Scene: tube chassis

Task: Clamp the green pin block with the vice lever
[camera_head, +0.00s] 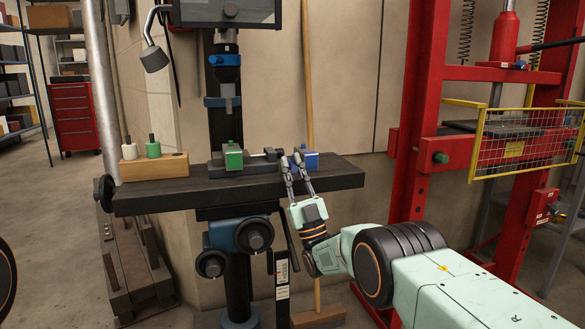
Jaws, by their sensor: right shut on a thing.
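The green pin block (233,157) sits in the grey vice (216,170) on the dark drill press table (160,197). It stands upright near the vice's left end. The vice's screw runs right from the block toward a blue part (306,160) at its right end. My right gripper (297,158) reaches up from the front right, with its fingertips at the right end of the vice. It is shut on the vice lever, which the fingers mostly hide. I cannot tell whether the jaw presses on the block. My left gripper is not in view.
A wooden holder (155,172) with a white and a green piece with dark pins stands on the table's left. The drill head (228,95) hangs above the vice. A red press frame (412,110) with a yellow guard (515,145) stands to the right.

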